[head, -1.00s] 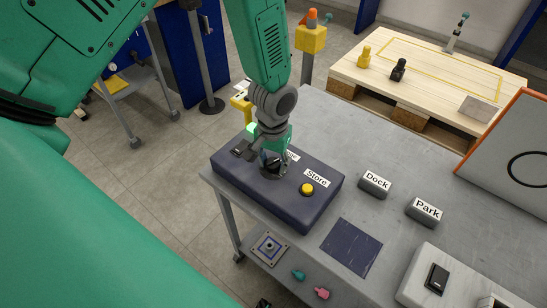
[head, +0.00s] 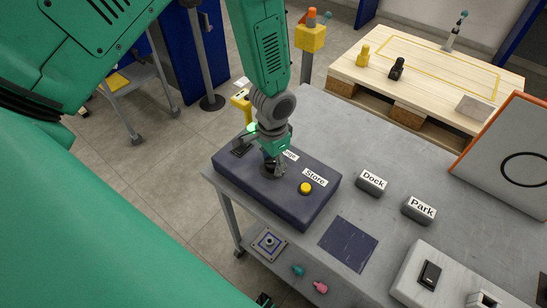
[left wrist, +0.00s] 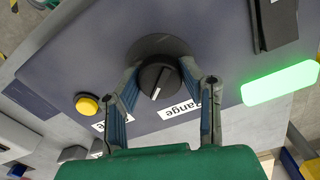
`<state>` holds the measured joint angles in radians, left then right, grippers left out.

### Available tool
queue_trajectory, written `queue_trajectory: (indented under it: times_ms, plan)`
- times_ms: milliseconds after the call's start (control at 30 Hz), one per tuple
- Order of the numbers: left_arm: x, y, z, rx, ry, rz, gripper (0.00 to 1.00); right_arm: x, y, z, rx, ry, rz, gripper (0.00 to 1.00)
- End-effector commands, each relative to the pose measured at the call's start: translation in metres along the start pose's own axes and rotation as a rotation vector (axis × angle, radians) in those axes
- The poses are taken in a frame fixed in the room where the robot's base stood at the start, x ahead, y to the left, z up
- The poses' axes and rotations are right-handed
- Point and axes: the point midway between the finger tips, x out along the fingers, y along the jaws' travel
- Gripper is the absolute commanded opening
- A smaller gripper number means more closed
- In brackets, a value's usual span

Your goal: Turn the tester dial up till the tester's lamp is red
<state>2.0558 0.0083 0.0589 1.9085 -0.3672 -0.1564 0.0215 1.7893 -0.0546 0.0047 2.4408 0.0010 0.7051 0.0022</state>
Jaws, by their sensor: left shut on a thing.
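The tester (head: 305,210) is a dark blue-grey box at the left corner of the grey table. Its black dial (left wrist: 158,84) has a white pointer line and sits on a round dark base. My left gripper (head: 270,164) reaches down from above and is shut on the dial, with one finger on either side in the left wrist view (left wrist: 160,76). The tester's lamp (left wrist: 281,82) is a bar glowing green; in the head view the arm partly hides it. A label partly reading "ange" (left wrist: 181,107) lies beside the dial. My right gripper is not seen.
A yellow button (head: 305,188) by the "Store" label and a black switch (left wrist: 273,22) flank the dial. Blocks marked "Dock" (head: 371,184) and "Park" (head: 418,210) stand on the table. A white switch box (head: 410,273) is nearer me.

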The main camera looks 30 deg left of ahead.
Motion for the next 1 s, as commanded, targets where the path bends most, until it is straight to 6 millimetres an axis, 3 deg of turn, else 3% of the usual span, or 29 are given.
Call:
queue_trajectory:
  times_ms: [333, 367, 400, 767, 1000]
  plan:
    - [0.0, -0.001, -0.001, 0.0, 0.002, -0.001, 0.05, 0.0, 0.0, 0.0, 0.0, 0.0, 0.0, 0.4]
    - [0.0, -0.001, -0.001, 0.0, 0.002, -0.001, 0.45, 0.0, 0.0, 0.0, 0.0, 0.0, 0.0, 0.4]
    - [0.0, -0.001, -0.001, 0.0, 0.002, -0.001, 0.55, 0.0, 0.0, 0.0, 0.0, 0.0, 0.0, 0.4]
    - [-0.003, -0.001, -0.001, 0.0, 0.002, -0.001, 0.55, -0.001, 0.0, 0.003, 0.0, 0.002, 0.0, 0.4]
    - [-0.042, -0.001, -0.002, -0.002, 0.007, -0.002, 0.55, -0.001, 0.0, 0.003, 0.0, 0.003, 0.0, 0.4]
